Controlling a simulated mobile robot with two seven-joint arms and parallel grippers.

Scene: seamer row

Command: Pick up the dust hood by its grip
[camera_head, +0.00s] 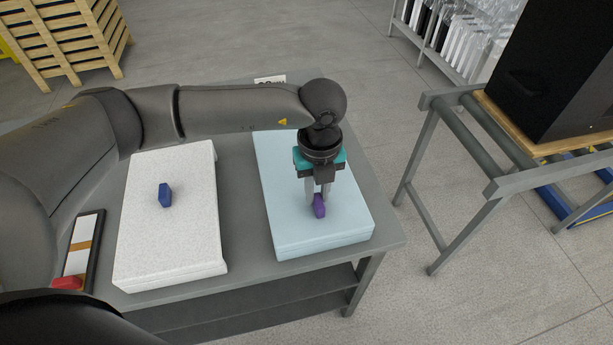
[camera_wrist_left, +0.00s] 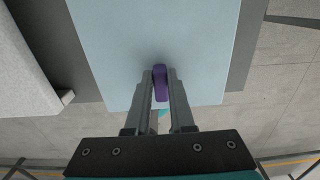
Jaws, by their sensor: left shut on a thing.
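A pale blue slab-like hood (camera_head: 277,200) lies on the right part of the grey table, with a purple grip (camera_head: 320,210) standing on its top. A white speckled hood (camera_head: 150,245) with a blue grip (camera_head: 165,195) lies to its left. My left gripper (camera_head: 318,203) points down over the pale blue hood and is shut on the purple grip. In the left wrist view the purple grip (camera_wrist_left: 161,85) sits between the two fingers, above the pale blue top (camera_wrist_left: 110,40). The pale blue hood appears to rest on the table. My right gripper is out of view.
The grey table (camera_head: 385,238) has a dark-framed board (camera_head: 78,250) and a red object (camera_head: 67,283) at its left. A roller stand (camera_head: 450,140) with a black box (camera_head: 550,70) stands to the right. Wooden crates (camera_head: 70,45) stand back left. Floor is clear between table and stand.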

